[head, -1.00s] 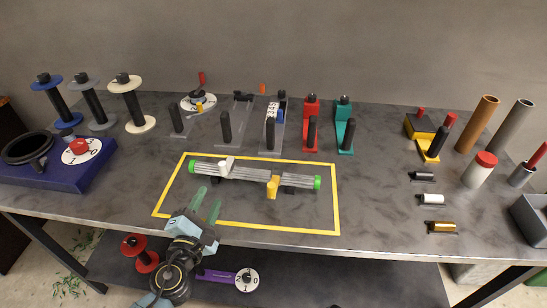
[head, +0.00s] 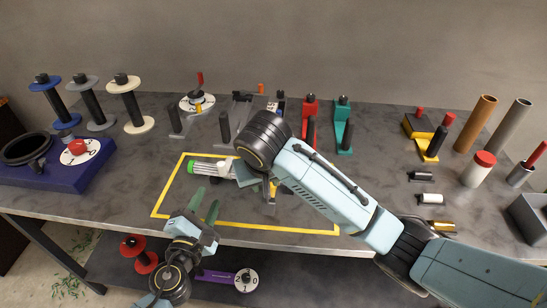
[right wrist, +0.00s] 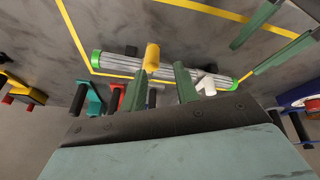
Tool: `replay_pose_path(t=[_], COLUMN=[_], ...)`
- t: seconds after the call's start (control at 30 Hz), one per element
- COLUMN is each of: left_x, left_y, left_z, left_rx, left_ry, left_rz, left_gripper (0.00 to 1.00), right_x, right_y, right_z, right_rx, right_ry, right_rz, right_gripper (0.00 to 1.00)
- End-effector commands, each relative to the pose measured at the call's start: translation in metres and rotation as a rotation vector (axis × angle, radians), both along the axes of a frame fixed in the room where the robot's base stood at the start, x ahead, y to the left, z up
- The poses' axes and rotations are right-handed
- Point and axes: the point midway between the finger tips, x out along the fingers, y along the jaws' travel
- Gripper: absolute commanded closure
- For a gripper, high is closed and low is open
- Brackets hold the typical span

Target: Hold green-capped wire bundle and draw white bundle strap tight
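The wire bundle (head: 206,168) of grey strands lies inside the yellow-outlined area, with a green cap at each end. The right wrist view shows its length (right wrist: 178,73). A white strap (right wrist: 206,83) and a yellow strap (right wrist: 152,58) wrap it. In the head view my right arm hides the bundle's right part; the white strap (head: 225,167) shows just left of it. My right gripper (right wrist: 162,70) is open over the bundle between the two straps. My left gripper (head: 205,194) is open and empty, in front of the bundle's left end.
Yellow lines (head: 164,186) mark the work area. A red stand (head: 310,112) and a teal stand (head: 343,125) stand behind. Spools and a purple base (head: 60,178) are at the left; tubes and small cylinders (head: 431,199) are at the right.

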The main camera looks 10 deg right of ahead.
Motion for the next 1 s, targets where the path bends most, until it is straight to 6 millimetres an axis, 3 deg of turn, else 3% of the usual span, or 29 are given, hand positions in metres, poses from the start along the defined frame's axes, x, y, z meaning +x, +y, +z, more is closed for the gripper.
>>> replay_pose_path(t=[0.13,0.33,1.0], left_x=[0.000,0.000,0.000], left_y=[0.000,0.000,0.000], left_z=[0.000,0.000,0.000], left_rx=[0.000,0.000,0.000], left_ry=[0.000,0.000,0.000], left_rz=[0.000,0.000,0.000], left_gripper=[0.64,0.64,0.64], right_x=[0.019,0.027,0.069], right_y=[-0.016,-0.025,-0.035], right_z=[0.030,0.036,-0.069], right_rx=[0.076,0.106,0.106], right_ry=[-0.018,-0.022,-0.021], right_rz=[-0.221,-0.320,-0.317], right_gripper=[0.69,0.69,0.69])
